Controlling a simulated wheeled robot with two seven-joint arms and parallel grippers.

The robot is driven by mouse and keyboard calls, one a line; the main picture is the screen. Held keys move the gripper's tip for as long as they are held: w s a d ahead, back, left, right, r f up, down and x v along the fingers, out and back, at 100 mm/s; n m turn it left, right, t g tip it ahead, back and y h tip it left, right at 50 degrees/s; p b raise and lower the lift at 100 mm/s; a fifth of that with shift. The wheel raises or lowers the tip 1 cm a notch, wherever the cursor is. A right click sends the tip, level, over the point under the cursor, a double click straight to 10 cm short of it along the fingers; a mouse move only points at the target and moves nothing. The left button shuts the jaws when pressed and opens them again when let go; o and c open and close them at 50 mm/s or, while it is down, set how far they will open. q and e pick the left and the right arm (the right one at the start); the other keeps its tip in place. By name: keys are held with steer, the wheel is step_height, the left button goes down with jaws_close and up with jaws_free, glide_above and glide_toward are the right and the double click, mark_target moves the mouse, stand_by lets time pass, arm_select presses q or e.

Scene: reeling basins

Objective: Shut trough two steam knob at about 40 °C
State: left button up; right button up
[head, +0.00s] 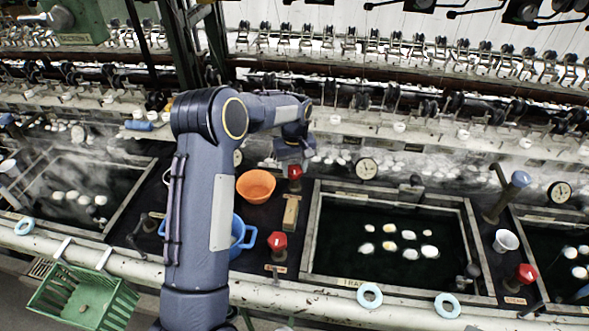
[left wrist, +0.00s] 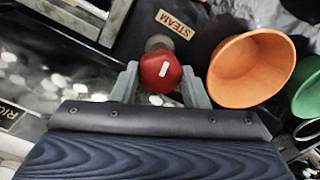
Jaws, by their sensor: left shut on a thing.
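A red steam knob (head: 295,172) stands at the back left corner of the middle trough (head: 310,235). In the left wrist view the knob (left wrist: 160,72), with a white mark on top, sits between my fingers beside a STEAM label (left wrist: 174,25). My left gripper (head: 296,152) reaches over the knob from behind my arm and is shut on it; it also shows in the left wrist view (left wrist: 160,85). The dial thermometer (head: 366,168) is behind the trough; its reading is too small to tell. My right gripper is not in view.
An orange bowl (head: 256,186) stands close beside the knob. A second red knob (head: 278,242) and a blue basin (head: 239,236) are nearer the front. White cocoons (head: 409,235) float in the trough. Pale blue rings (head: 370,295) lie on the front rail; a green basket (head: 85,298) hangs at left.

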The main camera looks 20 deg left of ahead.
mark_target(294, 169)
arm_select(q)
steer(key=shift+m, duration=1.1)
steer(key=o, duration=1)
steer(key=shift+c, duration=0.2)
steer(key=shift+r, duration=0.1)
step_height(294, 169, up, 8)
steer(key=shift+f+b, duration=0.15)
steer(key=shift+b, duration=0.6)
